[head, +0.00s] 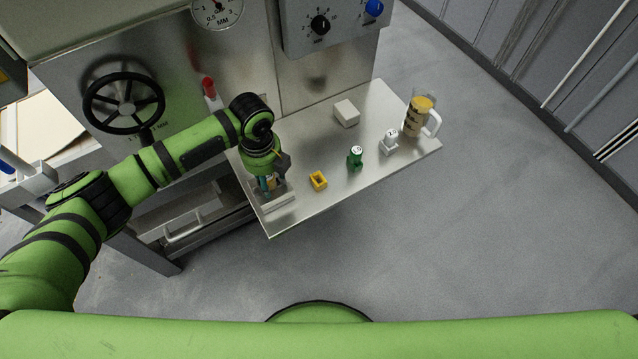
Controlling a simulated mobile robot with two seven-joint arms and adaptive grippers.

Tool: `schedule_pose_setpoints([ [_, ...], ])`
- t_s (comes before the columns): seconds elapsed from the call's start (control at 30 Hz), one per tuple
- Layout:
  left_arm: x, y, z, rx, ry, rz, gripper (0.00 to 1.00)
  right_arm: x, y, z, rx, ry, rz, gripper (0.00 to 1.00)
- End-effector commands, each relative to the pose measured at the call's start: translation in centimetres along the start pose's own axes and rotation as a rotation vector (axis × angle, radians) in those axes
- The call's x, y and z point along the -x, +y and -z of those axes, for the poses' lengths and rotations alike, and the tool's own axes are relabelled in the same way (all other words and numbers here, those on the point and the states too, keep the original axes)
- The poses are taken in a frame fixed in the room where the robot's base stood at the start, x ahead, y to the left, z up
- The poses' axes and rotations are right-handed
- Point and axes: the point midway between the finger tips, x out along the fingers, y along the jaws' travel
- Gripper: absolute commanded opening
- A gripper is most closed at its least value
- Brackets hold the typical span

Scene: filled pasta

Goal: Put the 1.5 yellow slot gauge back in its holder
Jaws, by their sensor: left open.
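A small yellow holder (318,181) with a dark, empty-looking opening sits near the front edge of the steel shelf. My left gripper (269,184) points down at the shelf's left end, left of the yellow holder and apart from it. Its jaws are open, low over a pale grey block or tray (278,207). I cannot clearly make out the yellow slot gauge; the gripper may hide it. My right gripper is not in view.
A green piece (355,158) and a white piece (390,142), both with white marked tops, stand right of the yellow holder.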

Motion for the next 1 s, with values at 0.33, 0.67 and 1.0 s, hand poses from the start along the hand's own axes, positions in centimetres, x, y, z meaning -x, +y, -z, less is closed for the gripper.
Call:
schedule_pose_setpoints([
  [0.33, 0.04, -0.02, 0.02, 0.0, 0.0, 0.0, 0.53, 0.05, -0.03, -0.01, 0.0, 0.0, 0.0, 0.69],
  [0.67, 0.12, -0.01, 0.04, 0.0, 0.001, 0.0, 0.53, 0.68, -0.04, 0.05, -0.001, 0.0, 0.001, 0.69],
  [1.0, 0.02, -0.03, 0.03, 0.0, 0.001, 0.0, 0.13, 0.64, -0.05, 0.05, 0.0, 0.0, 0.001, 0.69],
])
